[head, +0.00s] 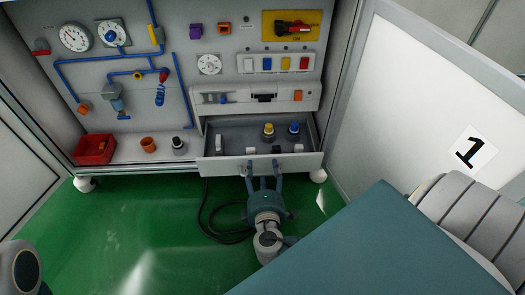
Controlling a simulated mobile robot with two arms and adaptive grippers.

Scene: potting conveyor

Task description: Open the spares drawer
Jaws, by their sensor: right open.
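The spares drawer (226,166) is pulled out from the lower right of the white cabinet, so its grey inside shows. In it stand a part with a yellow top (268,130) and one with a blue top (294,130), with small white and dark pieces near the front. My left gripper is not in view.
Above the drawer is a panel with a dark handle (264,98). A red bin (94,150), an orange cup (148,144) and a dark-and-white part (178,145) stand left. A black cable (216,222) lies on the green floor. A white panel marked 1 (405,110) bounds the right.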

